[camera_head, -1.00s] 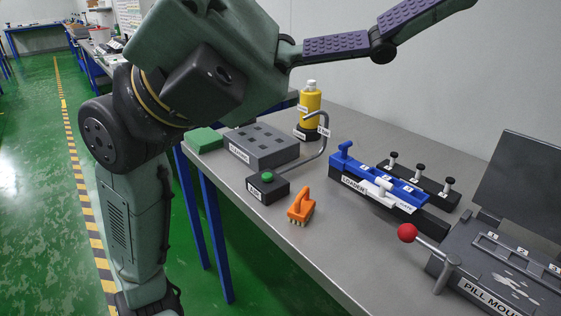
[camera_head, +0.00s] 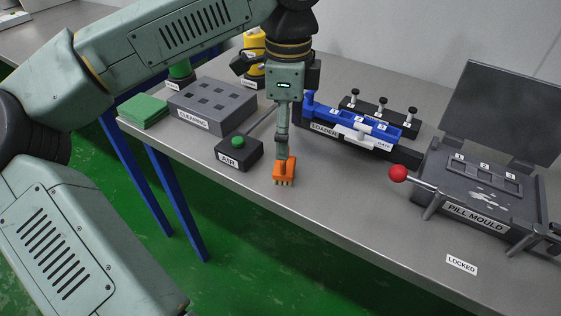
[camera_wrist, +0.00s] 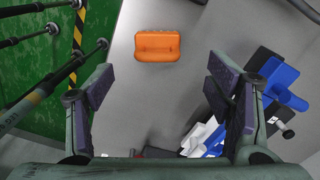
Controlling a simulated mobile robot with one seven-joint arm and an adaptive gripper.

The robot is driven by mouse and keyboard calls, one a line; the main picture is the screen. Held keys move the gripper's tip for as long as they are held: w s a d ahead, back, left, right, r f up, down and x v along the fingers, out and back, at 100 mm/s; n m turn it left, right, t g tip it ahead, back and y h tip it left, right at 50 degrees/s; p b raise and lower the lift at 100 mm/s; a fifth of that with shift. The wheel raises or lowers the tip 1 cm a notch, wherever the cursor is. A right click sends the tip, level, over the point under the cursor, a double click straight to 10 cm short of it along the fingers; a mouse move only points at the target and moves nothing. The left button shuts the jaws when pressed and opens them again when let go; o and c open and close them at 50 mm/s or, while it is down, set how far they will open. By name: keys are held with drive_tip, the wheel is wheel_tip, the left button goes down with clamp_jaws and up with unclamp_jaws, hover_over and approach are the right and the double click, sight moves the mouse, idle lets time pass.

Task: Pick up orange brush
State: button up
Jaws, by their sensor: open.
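The orange brush (camera_head: 284,172) stands bristles down on the grey table, near its front edge, in the head view. In the wrist view the brush (camera_wrist: 158,47) lies ahead of my fingers, a little left of the middle between them. My gripper (camera_head: 283,150) points down above the brush in the head view and hides part of its top. In the wrist view my gripper (camera_wrist: 165,90) is open, its purple pads wide apart with nothing between them. I cannot tell whether a fingertip touches the brush.
The black AIR box (camera_head: 238,152) with a green button is close left of the brush. The blue loader (camera_head: 350,125) is to the right, then the pill mould (camera_head: 470,190) with its red-knobbed lever (camera_head: 398,173). The grey CLEANING block (camera_head: 212,105) and green pad (camera_head: 143,111) are further left.

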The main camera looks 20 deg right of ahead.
drive_tip(key=shift+s+a+f+p, duration=0.1)
drive_tip(key=shift+f+p, duration=0.45)
drive_tip(key=shift+f, duration=1.35)
drive_tip(key=shift+a+f+p, duration=0.1)
drive_tip(key=shift+f+p, duration=0.45)
drive_tip(key=shift+f, duration=1.35)
drive_tip(key=c, duration=1.4)
drive_tip(key=shift+o, duration=0.2)
wheel_tip(320, 180, up, 10)
drive_tip(key=shift+r+b, duration=0.1)
drive_tip(key=shift+b, duration=1)
drive_tip(key=o, duration=0.7)
drive_tip(key=c, duration=0.5)
